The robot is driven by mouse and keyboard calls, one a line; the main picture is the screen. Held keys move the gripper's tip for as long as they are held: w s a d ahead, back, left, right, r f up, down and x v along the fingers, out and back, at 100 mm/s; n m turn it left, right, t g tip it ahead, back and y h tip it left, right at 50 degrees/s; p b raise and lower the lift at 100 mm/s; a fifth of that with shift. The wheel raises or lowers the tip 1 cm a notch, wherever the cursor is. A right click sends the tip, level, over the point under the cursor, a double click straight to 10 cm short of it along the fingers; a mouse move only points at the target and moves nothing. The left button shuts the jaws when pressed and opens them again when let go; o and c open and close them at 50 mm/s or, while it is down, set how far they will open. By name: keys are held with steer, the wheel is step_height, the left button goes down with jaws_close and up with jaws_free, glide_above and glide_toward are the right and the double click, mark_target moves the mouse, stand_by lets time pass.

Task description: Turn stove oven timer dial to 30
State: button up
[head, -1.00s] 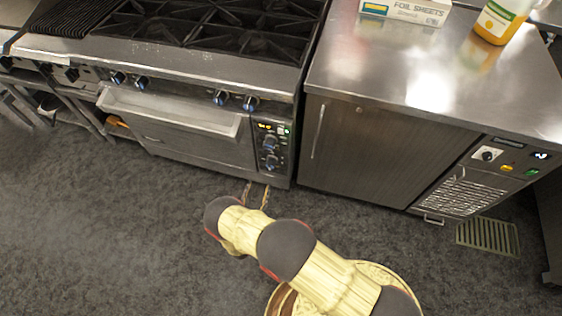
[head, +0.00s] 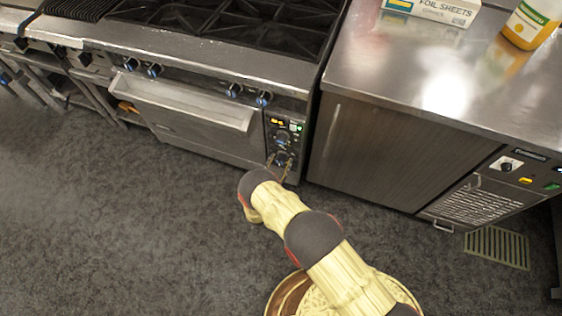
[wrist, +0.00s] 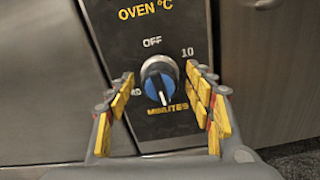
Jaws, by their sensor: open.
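The timer dial (wrist: 159,82) is a round knob with a silver rim and a blue face, on the stove's dark control panel (wrist: 115,30). "OFF" is printed above it, "10" at upper right and "MINUTES" below. A number at its left is partly hidden by a finger. A pale line on the knob points down, slightly right. My gripper (wrist: 159,76) is open, with one yellow-padded finger on each side of the dial. I cannot tell whether either finger touches it. In the head view, my gripper (head: 281,161) is at the lower dial of the stove's panel.
The oven door with its wide handle (head: 185,103) is left of the panel, and blue burner knobs (head: 264,99) are above. A steel cabinet (head: 375,155) stands close on the right, with a foil box (head: 435,8) and a bottle (head: 530,22) on top. The floor (head: 120,220) is clear.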

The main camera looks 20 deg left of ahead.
steer(key=shift+w, duration=0.6)
steer(key=c, duration=0.4)
steer(key=c, duration=0.7)
steer(key=shift+d, duration=0.1)
steer(key=shift+c, duration=0.3)
